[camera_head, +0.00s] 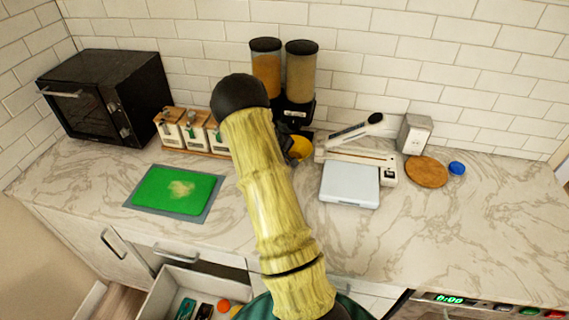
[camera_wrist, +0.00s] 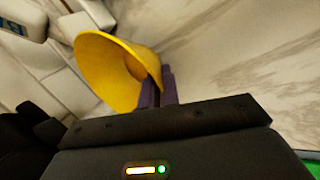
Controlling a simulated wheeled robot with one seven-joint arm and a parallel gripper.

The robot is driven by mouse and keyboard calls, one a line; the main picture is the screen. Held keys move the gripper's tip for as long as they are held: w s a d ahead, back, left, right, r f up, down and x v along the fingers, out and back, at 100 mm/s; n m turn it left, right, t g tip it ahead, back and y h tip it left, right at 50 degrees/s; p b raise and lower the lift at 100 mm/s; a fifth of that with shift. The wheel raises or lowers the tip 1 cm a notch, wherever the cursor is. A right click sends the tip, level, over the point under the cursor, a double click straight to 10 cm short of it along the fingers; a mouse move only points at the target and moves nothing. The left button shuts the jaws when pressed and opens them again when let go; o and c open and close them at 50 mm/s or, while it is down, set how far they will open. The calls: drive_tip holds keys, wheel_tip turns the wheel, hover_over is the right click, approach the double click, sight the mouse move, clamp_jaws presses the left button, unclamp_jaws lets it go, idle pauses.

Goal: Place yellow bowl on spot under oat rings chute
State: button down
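The yellow bowl (camera_head: 300,146) is partly hidden behind my arm, at the base of the twin cereal dispenser. In the wrist view, the yellow bowl (camera_wrist: 105,72) is tilted, with its near edge between the purple fingers of my gripper (camera_wrist: 158,88). My gripper is shut on that edge. I cannot tell which holds oat rings. Their chutes and the spot below are mostly hidden by my arm.
Left of my arm stand white canisters (camera_head: 195,132), a black microwave (camera_head: 104,98) and a green cutting board (camera_head: 174,190). To the right are a white scale (camera_head: 349,184), a slicer-like device (camera_head: 358,152) and a round wooden board (camera_head: 426,171). An open drawer (camera_head: 190,290) is below the counter.

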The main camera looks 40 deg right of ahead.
drive_tip(key=shift+f, duration=0.7)
drive_tip(key=shift+w+d+f+p, duration=0.1)
drive_tip(key=shift+w+f+p, duration=0.1)
drive_tip(key=shift+f+p, duration=0.35)
drive_tip(key=shift+f, duration=0.1)
drive_tip(key=c, duration=1.6)
unclamp_jaws()
drive_tip(key=shift+c, duration=0.2)
drive_tip(key=b+v, duration=0.2)
drive_tip(key=v, duration=1)
